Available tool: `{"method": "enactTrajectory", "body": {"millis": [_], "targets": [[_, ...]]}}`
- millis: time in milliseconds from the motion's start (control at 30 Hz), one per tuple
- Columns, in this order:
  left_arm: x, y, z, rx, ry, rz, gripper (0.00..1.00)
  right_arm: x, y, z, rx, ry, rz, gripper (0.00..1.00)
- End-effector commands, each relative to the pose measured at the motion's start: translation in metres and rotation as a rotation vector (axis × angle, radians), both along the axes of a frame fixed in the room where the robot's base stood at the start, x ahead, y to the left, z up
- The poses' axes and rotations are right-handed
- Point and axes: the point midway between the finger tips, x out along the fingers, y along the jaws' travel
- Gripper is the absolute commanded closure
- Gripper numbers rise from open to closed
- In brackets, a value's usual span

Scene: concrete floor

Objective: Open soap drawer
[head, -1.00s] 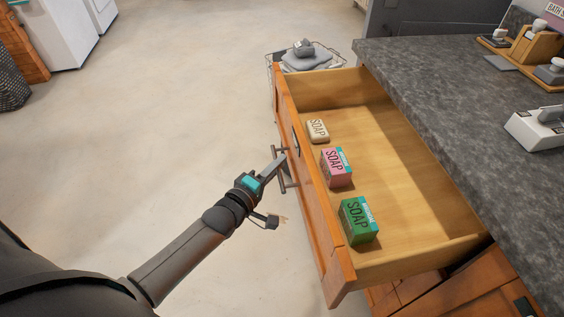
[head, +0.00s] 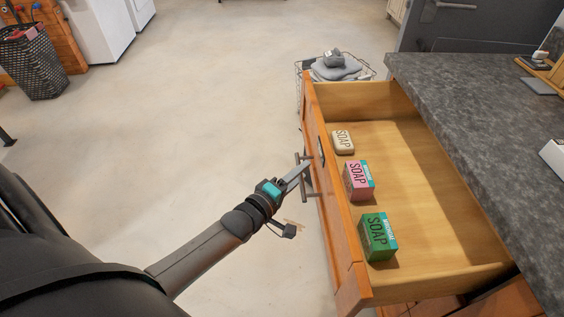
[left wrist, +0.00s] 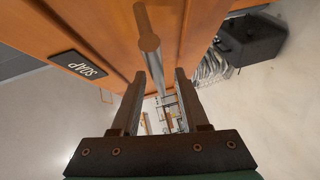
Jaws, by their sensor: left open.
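The wooden soap drawer (head: 339,213) stands pulled far out from under the grey counter in the head view. Inside lie a cream soap bar (head: 342,142), a pink soap box (head: 359,181) and a green soap box (head: 378,238). My left gripper (head: 303,170) is at the bar handle (head: 306,177) on the drawer's front. In the left wrist view the open fingers (left wrist: 157,100) stand apart, with the handle bar (left wrist: 150,50) running between them. The drawer front there bears a black SOAP label (left wrist: 77,64). My right gripper is not in view.
The grey countertop (head: 480,110) lies to the right of the drawer. A wire basket with folded grey cloth (head: 336,70) stands behind the drawer. A dark woven basket (head: 36,65) stands at far left.

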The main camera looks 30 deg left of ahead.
Motion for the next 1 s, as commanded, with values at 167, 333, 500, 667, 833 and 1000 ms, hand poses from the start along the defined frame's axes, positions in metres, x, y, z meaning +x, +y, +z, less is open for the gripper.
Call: {"method": "enactTrajectory", "body": {"millis": [167,333,500,667,833,1000], "targets": [[-0.023,0.004,0.006,-0.001,0.004,0.001,0.55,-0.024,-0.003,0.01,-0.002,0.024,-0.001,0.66],[-0.054,0.009,0.012,0.001,0.006,0.001,0.55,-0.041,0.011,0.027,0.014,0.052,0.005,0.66],[-0.09,0.014,0.016,0.002,0.006,0.0,0.55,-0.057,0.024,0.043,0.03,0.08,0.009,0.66],[-0.121,0.018,0.02,0.002,0.004,0.0,0.55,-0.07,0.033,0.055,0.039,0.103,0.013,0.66],[-0.139,0.021,0.021,0.002,0.002,0.0,0.55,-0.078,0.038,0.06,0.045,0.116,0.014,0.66],[-0.145,0.022,0.021,0.001,0.001,0.001,0.55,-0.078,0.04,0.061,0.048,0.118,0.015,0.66]]}}
